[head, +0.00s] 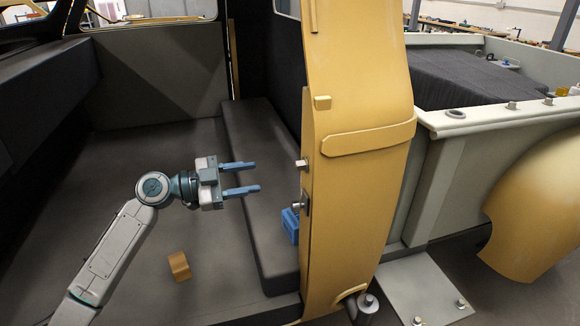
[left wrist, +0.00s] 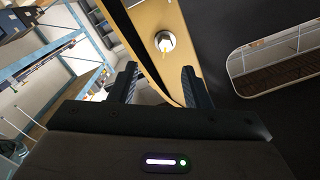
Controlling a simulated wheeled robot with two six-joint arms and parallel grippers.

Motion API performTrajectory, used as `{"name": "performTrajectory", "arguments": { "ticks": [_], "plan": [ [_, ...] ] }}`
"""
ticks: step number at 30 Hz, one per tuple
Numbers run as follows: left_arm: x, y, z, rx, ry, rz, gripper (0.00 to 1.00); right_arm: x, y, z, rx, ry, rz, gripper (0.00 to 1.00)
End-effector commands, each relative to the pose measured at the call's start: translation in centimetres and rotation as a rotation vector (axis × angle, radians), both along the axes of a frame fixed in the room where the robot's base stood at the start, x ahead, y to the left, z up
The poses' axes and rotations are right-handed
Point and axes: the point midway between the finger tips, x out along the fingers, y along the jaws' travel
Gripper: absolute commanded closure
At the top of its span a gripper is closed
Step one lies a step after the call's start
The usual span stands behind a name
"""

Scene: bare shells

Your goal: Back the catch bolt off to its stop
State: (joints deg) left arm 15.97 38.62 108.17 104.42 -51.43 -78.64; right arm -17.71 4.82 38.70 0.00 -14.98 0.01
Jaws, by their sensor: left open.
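The yellow pillar (head: 350,220) stands upright in the middle of the head view. Two small metal bolt-like parts show on its left edge: an upper one (head: 301,163) and a lower one (head: 301,204) by a dark plate. I cannot tell for certain which is the catch bolt. In the left wrist view, one round metal bolt head (left wrist: 164,42) with a yellow mark sits on the yellow face, beyond and between the fingers. My left gripper (head: 257,178) is open and empty, left of the pillar and apart from both parts. My right gripper is not in view.
A blue object (head: 290,225) sits against the pillar's left side, partly hidden by it. A brown block (head: 179,266) lies on the dark floor. A long dark raised ledge (head: 255,170) runs behind my left gripper. A grey truck bed wall (head: 500,115) stands at right.

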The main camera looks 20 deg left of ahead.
Motion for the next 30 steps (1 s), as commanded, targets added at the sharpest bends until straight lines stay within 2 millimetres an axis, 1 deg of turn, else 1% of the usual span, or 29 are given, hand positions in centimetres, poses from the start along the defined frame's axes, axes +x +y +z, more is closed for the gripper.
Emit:
{"name": "performTrajectory", "arguments": {
  "ticks": [1,3,8,14,24,30],
  "plan": [
    [0.3,0.3,0.7,-0.009,-0.015,0.001,0.57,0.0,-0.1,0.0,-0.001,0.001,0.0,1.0],
    [0.4,0.3,1.1,-0.014,-0.025,0.001,0.57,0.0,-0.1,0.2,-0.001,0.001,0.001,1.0],
    [1.1,-0.7,1.3,-0.018,-0.026,-0.001,0.57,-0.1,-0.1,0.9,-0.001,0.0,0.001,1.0],
    [2.5,-2.9,1.4,-0.019,-0.024,-0.001,0.57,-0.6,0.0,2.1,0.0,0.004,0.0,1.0],
    [5.2,-6.9,1.3,-0.017,-0.021,-0.001,0.57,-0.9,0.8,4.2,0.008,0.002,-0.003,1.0],
    [6.1,-8.2,1.1,-0.015,-0.022,0.001,0.57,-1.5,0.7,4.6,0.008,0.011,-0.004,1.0]
  ]
}}
